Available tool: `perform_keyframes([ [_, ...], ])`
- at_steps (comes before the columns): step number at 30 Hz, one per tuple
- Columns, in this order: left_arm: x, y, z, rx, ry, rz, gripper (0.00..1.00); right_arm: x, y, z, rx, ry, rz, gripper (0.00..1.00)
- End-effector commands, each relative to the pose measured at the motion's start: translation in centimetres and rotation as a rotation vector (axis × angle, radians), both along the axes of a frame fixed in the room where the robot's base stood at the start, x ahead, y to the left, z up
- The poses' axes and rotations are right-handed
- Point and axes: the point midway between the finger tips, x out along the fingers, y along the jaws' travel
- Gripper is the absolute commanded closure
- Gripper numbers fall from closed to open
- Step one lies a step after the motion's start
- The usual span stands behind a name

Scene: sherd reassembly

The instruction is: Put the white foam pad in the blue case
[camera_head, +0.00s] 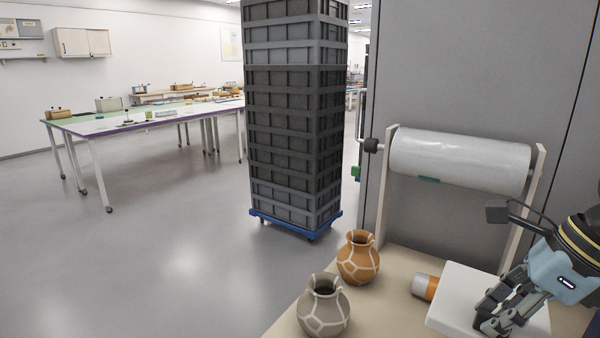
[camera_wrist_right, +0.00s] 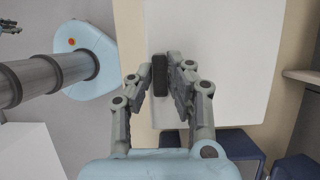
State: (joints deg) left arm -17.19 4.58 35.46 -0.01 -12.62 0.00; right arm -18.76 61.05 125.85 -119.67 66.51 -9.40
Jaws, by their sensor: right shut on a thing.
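The white foam pad (camera_head: 468,287) is a thick white slab at the lower right of the head view, over the beige tabletop. It fills much of the right wrist view (camera_wrist_right: 225,55). My right gripper (camera_head: 486,314) is at the pad's near part. In the wrist view its fingers (camera_wrist_right: 161,72) are closed on a dark upright block that appears to belong to the pad. Dark blue boxes (camera_wrist_right: 240,147) show at the bottom right of the wrist view; one may be the blue case, largely hidden. A dark part at the top left (camera_wrist_right: 10,26) may be my left gripper.
An orange jar (camera_head: 358,258) and a grey jar (camera_head: 323,306) with pale seams stand left of the pad. An orange and grey cylinder (camera_head: 426,287) lies beside it. A film roll (camera_head: 460,160) is behind. A tall crate stack (camera_head: 295,120) stands on the floor.

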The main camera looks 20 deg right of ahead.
Motion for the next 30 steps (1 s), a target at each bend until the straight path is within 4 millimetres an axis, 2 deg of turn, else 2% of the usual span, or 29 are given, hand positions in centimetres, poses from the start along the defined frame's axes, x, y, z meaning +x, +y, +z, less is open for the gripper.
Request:
perform_keyframes([
  [2, -0.1, 0.0, -0.3, 0.000, 0.001, 0.000, 0.79, 0.0, -0.3, -0.6, -0.014, -0.001, 0.008, 1.00],
  [5, 0.1, 0.0, 1.1, 0.000, -0.002, 0.000, 0.79, 0.0, -0.5, 1.1, -0.030, -0.006, 0.025, 1.00],
  [15, 0.9, 0.0, 6.9, 0.000, -0.015, 0.000, 0.79, 0.0, -0.5, 8.7, -0.028, -0.006, 0.024, 1.00],
  [26, 1.2, 0.0, 11.3, 0.000, -0.021, -0.001, 0.79, 0.0, -0.5, 14.2, -0.028, -0.004, 0.024, 1.00],
  [27, 1.2, 0.0, 9.8, 0.000, -0.020, 0.000, 0.79, 0.0, -0.4, 12.5, -0.023, -0.003, 0.021, 1.00],
  [30, 1.1, 0.0, 8.1, 0.000, -0.018, 0.000, 0.79, 0.0, -0.1, 10.6, -0.011, -0.002, 0.015, 1.00],
])
